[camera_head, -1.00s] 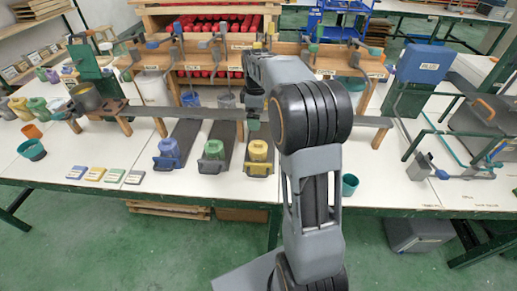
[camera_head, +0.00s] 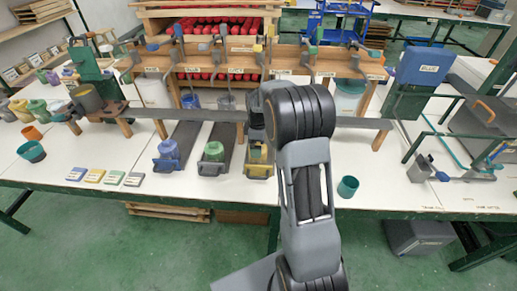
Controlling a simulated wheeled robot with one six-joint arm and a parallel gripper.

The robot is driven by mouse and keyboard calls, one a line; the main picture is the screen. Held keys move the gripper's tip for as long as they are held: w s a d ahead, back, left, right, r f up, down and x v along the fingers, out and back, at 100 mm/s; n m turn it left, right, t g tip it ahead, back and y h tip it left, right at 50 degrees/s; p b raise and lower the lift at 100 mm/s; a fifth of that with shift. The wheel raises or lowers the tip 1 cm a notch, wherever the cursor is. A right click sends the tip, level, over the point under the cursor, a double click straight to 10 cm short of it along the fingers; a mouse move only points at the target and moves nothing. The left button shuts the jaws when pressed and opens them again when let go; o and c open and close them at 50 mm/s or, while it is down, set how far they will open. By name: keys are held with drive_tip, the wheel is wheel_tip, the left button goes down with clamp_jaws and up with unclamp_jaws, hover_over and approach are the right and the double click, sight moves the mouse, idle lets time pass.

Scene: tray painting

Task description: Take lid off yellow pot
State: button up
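The yellow pot (camera_head: 258,170) stands in the front end of the rightmost dark tray on the white table. Its upper part and lid are largely hidden behind my arm. My gripper is over or near the top of this pot, but its fingertips are hidden by the thick arm joint in front. I cannot tell whether it touches the lid. A blue pot (camera_head: 168,150) and a green pot (camera_head: 213,151) stand in the two trays to the left.
A long dark bar (camera_head: 180,113) crosses above the trays. A teal cup (camera_head: 347,187) stands right of my arm, near the front edge. Several small coloured cards (camera_head: 95,176) lie at the front left.

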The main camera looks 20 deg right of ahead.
drive_tip(key=shift+f, duration=0.55)
drive_tip(key=shift+c, duration=0.2)
drive_tip(key=c, duration=0.8)
drive_tip(key=shift+r, duration=0.1)
